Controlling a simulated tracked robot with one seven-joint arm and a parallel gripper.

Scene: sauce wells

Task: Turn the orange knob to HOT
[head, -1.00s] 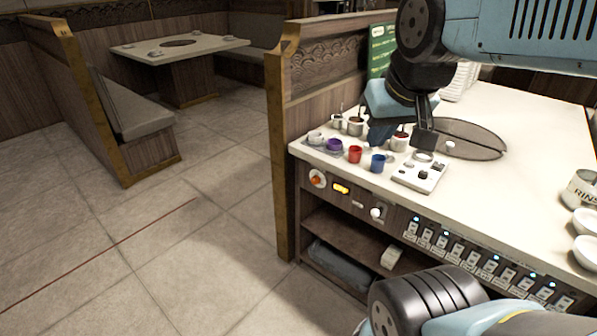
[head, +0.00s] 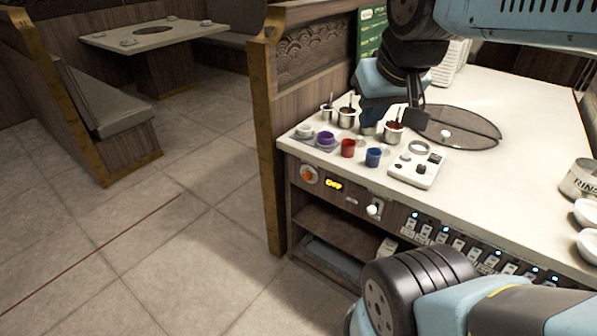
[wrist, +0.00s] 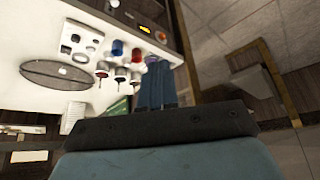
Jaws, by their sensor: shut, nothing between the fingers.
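My gripper (head: 369,128) is over the counter top, behind the red and blue cups, apart from the knob. In the wrist view its two blue fingers (wrist: 157,66) are together with nothing between them. The knob's pointer and any HOT mark cannot be made out.
A purple cup (head: 326,139), a red cup (head: 348,148) and a blue cup (head: 373,157) stand near the counter's front edge. A white knob (head: 374,208) and several switches are along the panel. The floor at left is clear.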

